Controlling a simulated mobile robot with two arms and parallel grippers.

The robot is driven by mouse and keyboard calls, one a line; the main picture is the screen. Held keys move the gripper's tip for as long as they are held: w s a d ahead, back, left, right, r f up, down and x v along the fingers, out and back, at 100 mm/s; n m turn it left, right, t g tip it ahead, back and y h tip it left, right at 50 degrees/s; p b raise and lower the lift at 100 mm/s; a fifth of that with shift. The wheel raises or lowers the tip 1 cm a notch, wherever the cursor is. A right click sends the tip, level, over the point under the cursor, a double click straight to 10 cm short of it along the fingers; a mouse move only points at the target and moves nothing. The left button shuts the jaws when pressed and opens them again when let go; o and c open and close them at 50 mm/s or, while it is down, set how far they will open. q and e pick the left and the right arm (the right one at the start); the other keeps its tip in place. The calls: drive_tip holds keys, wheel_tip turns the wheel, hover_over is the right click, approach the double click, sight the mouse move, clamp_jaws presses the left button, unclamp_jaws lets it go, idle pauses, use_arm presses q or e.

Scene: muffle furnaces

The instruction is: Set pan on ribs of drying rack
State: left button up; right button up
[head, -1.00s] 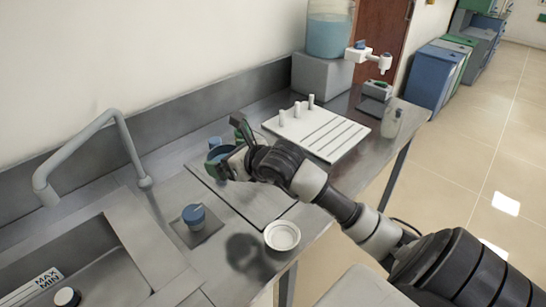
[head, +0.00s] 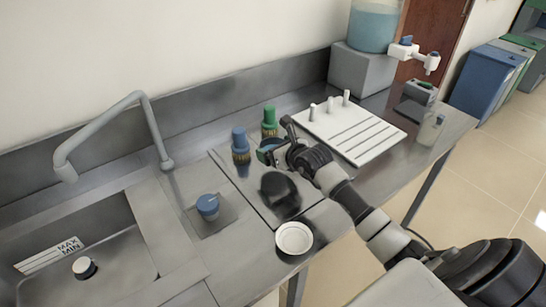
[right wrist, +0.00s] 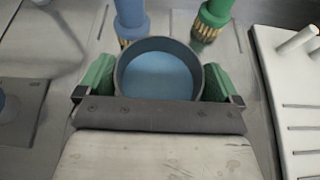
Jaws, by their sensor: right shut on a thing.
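The pan (right wrist: 158,75) is a round, dark blue-grey vessel with a lighter blue inside. It fills the space between the green finger pads of my right gripper (right wrist: 160,85) in the right wrist view. In the head view the pan (head: 266,152) shows partly, at the tip of my right gripper (head: 272,153), which is shut on it above the grey bench. The white drying rack (head: 352,131), a flat board with dark ribs and several short pegs, lies to the right of the gripper. Its edge (right wrist: 266,90) shows at the right of the wrist view. My left gripper is not in view.
Blue (head: 240,148) and green (head: 269,122) upright fittings stand just behind the pan. A blue-topped container (head: 207,205) and a white dish (head: 294,238) stand nearer. The sink (head: 90,260) is at left. A bottle (head: 431,130) stands right of the rack.

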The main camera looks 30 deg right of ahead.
drive_tip(key=shift+x, duration=0.85)
drive_tip(key=shift+f, duration=2.15)
drive_tip(key=shift+f, duration=0.2)
drive_tip(key=o, duration=0.6)
drive_tip(key=shift+c, duration=0.2)
